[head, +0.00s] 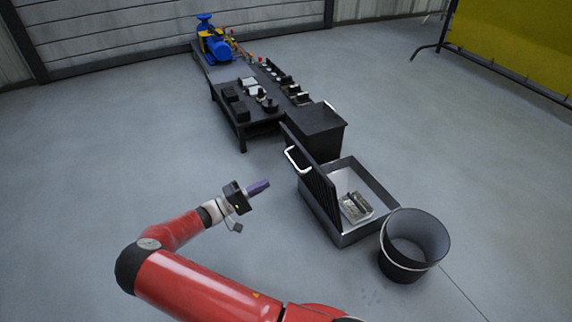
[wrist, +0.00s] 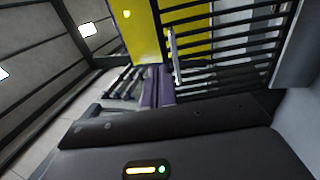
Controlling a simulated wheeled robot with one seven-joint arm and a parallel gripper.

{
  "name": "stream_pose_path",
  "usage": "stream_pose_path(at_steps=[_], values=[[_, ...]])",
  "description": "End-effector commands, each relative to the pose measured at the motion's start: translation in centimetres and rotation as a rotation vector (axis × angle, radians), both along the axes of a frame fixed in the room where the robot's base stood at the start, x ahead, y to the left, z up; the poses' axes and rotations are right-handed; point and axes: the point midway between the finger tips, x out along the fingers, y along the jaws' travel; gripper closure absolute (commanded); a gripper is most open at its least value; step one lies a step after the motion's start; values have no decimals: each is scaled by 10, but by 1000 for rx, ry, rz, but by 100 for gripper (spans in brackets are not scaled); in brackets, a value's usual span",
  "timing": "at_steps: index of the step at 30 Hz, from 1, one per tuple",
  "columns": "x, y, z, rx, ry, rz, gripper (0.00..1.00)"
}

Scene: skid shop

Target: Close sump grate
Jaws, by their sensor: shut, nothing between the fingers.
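The sump is an open grey box (head: 380,190) on the floor with pale inner walls. Its dark slatted grate (head: 318,190) stands raised along the box's left side, with a white handle (head: 297,160) near its top. In the wrist view the grate's dark bars (wrist: 225,45) fill the upper right, and the pale handle (wrist: 173,55) stands upright at their left edge. My gripper (head: 267,184) has purple fingers, shut and empty. It is left of the grate, apart from it in the head view. The purple fingers (wrist: 158,88) also show in the wrist view, just below the handle in the picture.
Metal parts (head: 356,207) lie inside the sump. A dark bucket (head: 413,245) stands at its front right corner. Behind are a black cabinet (head: 318,130), a low black table (head: 245,120) with parts, and a blue pump (head: 216,45). The floor to the left is clear.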

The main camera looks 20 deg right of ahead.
Motion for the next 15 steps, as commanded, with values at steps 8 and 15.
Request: stream_pose_path(at_steps=[8,15], values=[[1,-36,10,-5,0,-1,100],[3,-87,23,-4,2,-1,100]])
